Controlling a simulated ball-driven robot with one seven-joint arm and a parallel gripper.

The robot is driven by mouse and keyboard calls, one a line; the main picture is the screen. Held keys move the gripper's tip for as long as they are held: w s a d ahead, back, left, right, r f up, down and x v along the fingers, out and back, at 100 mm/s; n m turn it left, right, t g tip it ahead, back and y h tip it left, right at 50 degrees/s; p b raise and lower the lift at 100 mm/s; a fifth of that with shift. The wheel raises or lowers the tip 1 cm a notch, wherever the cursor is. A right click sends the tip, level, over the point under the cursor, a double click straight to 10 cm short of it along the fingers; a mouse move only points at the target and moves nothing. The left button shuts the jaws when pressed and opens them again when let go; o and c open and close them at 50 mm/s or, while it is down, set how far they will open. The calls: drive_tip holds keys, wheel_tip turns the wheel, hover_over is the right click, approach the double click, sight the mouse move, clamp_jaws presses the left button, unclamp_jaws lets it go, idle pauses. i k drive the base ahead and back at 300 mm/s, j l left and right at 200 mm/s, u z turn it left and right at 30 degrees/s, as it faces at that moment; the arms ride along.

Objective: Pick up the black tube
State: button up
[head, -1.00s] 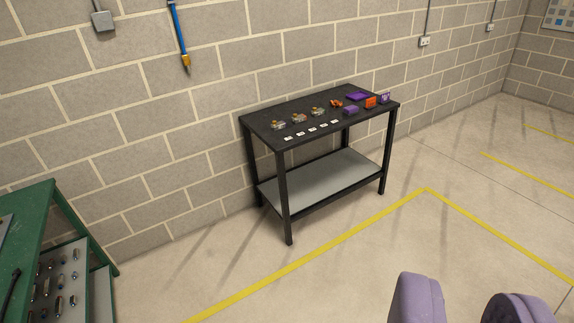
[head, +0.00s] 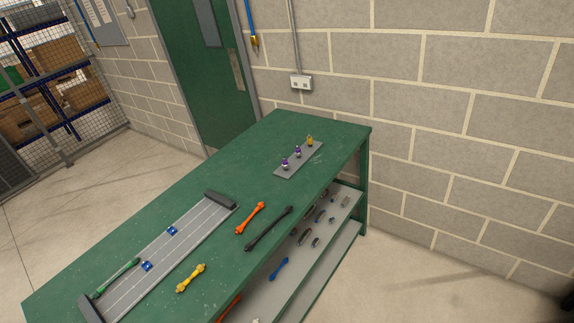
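The black tube (head: 268,229) is long and thin with thicker ends. It lies slantwise near the right long edge of the green table (head: 232,165), in the middle of the head view. An orange tube (head: 250,218) lies close to its left, about parallel to it. A yellow tube (head: 191,278) lies nearer the camera, and a green tube (head: 117,277) lies on a long grey panel (head: 172,250). My gripper does not show in the head view now, so its opening is hidden.
The panel carries small blue parts (head: 172,231) and has dark end blocks. A grey strip (head: 298,161) with small purple and yellow pieces sits farther back. Shelves (head: 317,235) under the table hold more parts, including a blue tube (head: 279,268). A block wall (head: 450,120) stands behind.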

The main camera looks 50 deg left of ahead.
sight(249, 246)
drive_tip(key=i+u, duration=0.2)
drive_tip(key=i, duration=0.5)
drive_tip(key=i+u, duration=0.2)
drive_tip(key=i, duration=0.55)
